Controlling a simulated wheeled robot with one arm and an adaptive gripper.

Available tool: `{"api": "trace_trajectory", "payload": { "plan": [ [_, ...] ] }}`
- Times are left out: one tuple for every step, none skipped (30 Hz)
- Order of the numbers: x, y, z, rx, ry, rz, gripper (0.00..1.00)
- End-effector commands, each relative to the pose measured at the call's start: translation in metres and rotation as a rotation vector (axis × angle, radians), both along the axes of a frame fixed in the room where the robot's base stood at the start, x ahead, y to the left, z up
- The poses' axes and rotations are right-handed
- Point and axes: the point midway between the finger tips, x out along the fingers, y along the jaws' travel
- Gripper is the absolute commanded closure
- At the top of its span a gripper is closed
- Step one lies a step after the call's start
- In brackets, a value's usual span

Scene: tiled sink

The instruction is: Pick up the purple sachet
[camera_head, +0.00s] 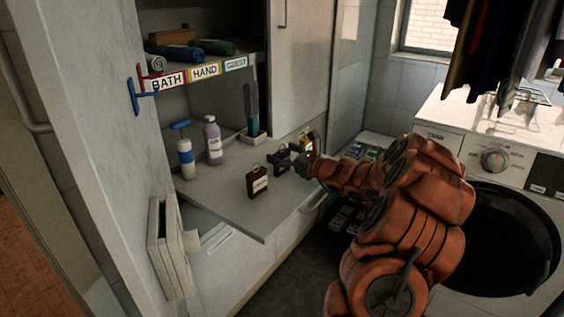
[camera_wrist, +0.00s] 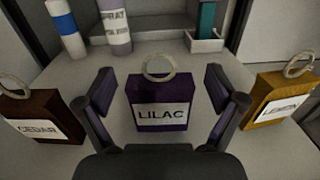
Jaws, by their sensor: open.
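The purple sachet (camera_wrist: 160,98) stands upright on the shelf board, with a white label reading LILAC and a pale ring on top. It also shows in the head view, a small dark purple shape (camera_head: 279,163) partly hidden by my gripper. My gripper (camera_wrist: 160,88) is open, with one finger on each side of the sachet and a gap on both sides. In the head view my gripper (camera_head: 295,161) reaches in from the right, low over the board.
A brown CEDAR sachet (camera_wrist: 38,117) stands to the left and a yellow sachet (camera_wrist: 272,100) to the right, both close to the fingers. Bottles (camera_head: 213,140) and a teal item in a white holder (camera_head: 253,130) stand behind. The board's front left (camera_head: 215,200) is clear.

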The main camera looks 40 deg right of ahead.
Motion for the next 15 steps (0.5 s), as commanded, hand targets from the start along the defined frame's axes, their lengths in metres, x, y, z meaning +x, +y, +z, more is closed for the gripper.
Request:
{"api": "trace_trajectory", "payload": {
  "plan": [
    [-0.0001,-0.0001,0.0000,0.000,0.000,0.000,0.06],
    [-0.0001,-0.0001,0.0000,0.000,0.000,0.000,0.08],
    [-0.0002,-0.0001,-0.0001,0.000,0.000,0.000,0.12],
    [-0.0001,-0.0002,-0.0002,0.000,0.000,0.000,0.16],
    [-0.0002,-0.0003,-0.0002,0.000,0.000,0.000,0.19],
    [-0.0002,-0.0003,-0.0002,0.000,0.000,0.000,0.23],
    [-0.0002,-0.0003,-0.0002,0.000,0.000,0.000,0.26],
    [-0.0002,-0.0003,-0.0002,0.000,0.000,0.000,0.29],
    [-0.0003,-0.0002,-0.0002,0.000,0.000,0.000,0.33],
    [-0.0002,-0.0003,-0.0002,0.000,0.000,0.000,0.36],
    [-0.0003,-0.0003,-0.0002,0.000,0.000,0.000,0.40],
    [-0.0002,-0.0003,-0.0002,0.000,0.000,0.000,0.44],
    [-0.0003,-0.0004,-0.0002,0.000,0.000,0.000,0.47],
    [-0.0003,-0.0003,-0.0002,0.000,0.000,0.000,0.50],
    [-0.0003,-0.0003,-0.0002,0.000,0.000,0.000,0.54]
  ]
}}
